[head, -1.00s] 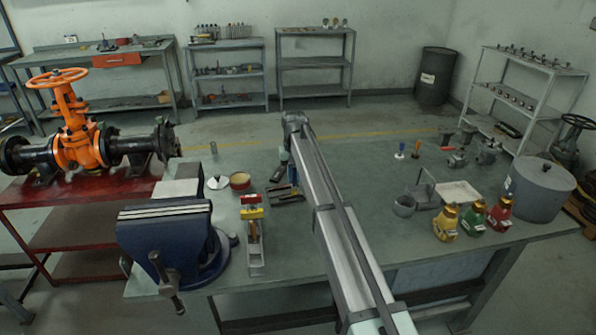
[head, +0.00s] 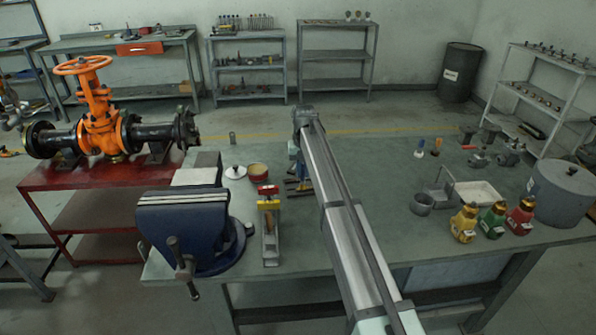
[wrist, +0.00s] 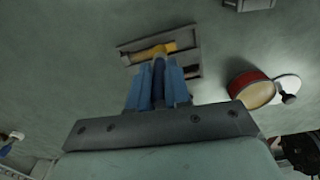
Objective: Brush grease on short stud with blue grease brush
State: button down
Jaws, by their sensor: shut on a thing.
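My gripper (wrist: 158,92) has blue fingers, shut on the slim dark blue handle of the blue grease brush (wrist: 158,72). It is over a dark slotted holder (wrist: 193,55) where a yellow-handled brush (wrist: 150,53) lies. I cannot tell whether the blue brush still touches the holder; its tip is hidden. In the head view my gripper (head: 303,178) is mostly hidden by my arm. A red tin (head: 257,171) with tan contents stands left of the holder, beside a white knobbed lid (head: 235,172). I cannot clearly identify the short stud.
A blue vise (head: 185,225) and a stand with red and yellow parts (head: 269,205) are at the front left. Yellow, green and red bottles (head: 493,220), a pale tray (head: 475,193) and a grey drum (head: 562,190) are at the right. An orange valve (head: 97,120) stands on a red table.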

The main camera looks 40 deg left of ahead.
jog(key=shift+w+d+r, duration=0.1)
jog(key=shift+w+d, duration=0.65)
jog(key=shift+w, duration=0.2)
jog(key=shift+w+d, duration=0.75)
jog(key=shift+w, duration=0.15)
notch_tip(320, 180, up, 8)
jog(key=w+d+f+m, duration=0.15)
jog(key=d+f, duration=0.25)
jog(key=d, duration=1.3)
jog(key=d+f+m, duration=0.2)
jog(key=d+f, duration=0.1)
jog(key=d, duration=1.5)
jog(key=s+d+f+m, duration=0.1)
jog(key=s+d+f, duration=0.2)
jog(key=d, duration=0.8)
jog(key=s+d+f+m, duration=0.2)
jog(key=s+d+f, duration=0.2)
jog(key=d, duration=0.8)
jog(key=s+d+f+m, duration=0.2)
jog(key=s+d+f, duration=0.2)
jog(key=d, duration=0.8)
jog(key=shift+s+f, duration=0.2)
jog(key=shift+f, duration=0.2)
jog(key=shift+d, duration=0.15)
